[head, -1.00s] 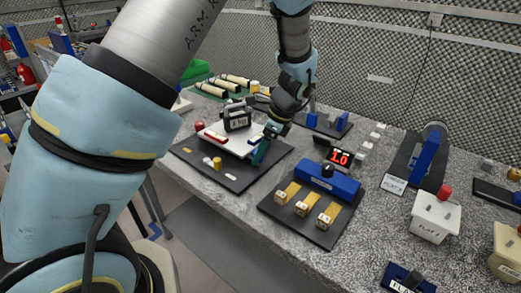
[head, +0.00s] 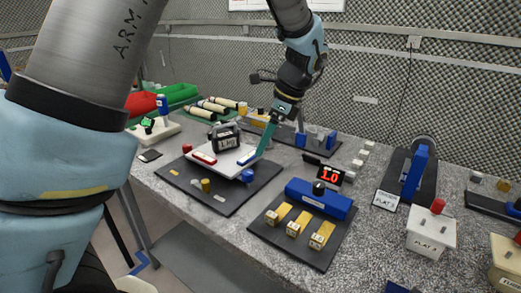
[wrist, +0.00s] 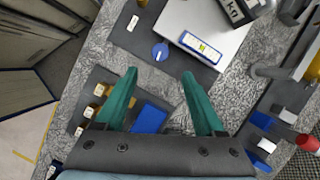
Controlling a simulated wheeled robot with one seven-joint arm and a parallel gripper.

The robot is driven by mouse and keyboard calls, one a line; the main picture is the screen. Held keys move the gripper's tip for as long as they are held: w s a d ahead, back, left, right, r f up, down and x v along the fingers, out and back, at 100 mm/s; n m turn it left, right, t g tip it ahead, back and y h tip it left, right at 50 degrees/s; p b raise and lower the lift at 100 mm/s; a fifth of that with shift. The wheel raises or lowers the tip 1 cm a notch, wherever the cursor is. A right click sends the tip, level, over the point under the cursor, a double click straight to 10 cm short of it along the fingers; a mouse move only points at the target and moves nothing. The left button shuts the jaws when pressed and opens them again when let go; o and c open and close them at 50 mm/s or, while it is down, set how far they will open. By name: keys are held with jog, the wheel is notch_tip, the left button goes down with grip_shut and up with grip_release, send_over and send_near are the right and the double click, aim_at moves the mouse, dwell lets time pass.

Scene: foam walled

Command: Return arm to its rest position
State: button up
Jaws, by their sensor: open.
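My gripper (head: 268,137) hangs above the bench at the right edge of the white panel box. In the wrist view its two green fingers (wrist: 160,95) are spread apart with nothing between them. The white box (head: 222,158) stands on a dark board (head: 235,197) and carries a red bar, a blue bar and a dark labelled block (head: 226,136). A blue knob (head: 247,175) sits beside it on the board; it also shows in the wrist view (wrist: 160,52). My arm crosses the upper middle of the head view.
A blue unit (head: 320,198) with several yellow blocks stands on a dark board to the right. A red display (head: 329,174) reads 1.0. Green and red bins (head: 178,94) are at the back left. A foam wall closes the back.

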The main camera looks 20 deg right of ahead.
dwell(0.4)
jog(key=s+a+f+n+h, duration=0.1)
jog(key=a+n+h, duration=0.1)
jog(key=a+n, duration=1)
jog(key=a+f+n+g+h, duration=0.1)
jog(key=a+f+n, duration=0.1)
jog(key=a+n, duration=1)
jog(key=a, duration=0.9)
jog(key=shift+s+a+h, duration=0.35)
jog(key=shift+a+h, duration=0.05)
jog(key=shift+r, duration=0.1)
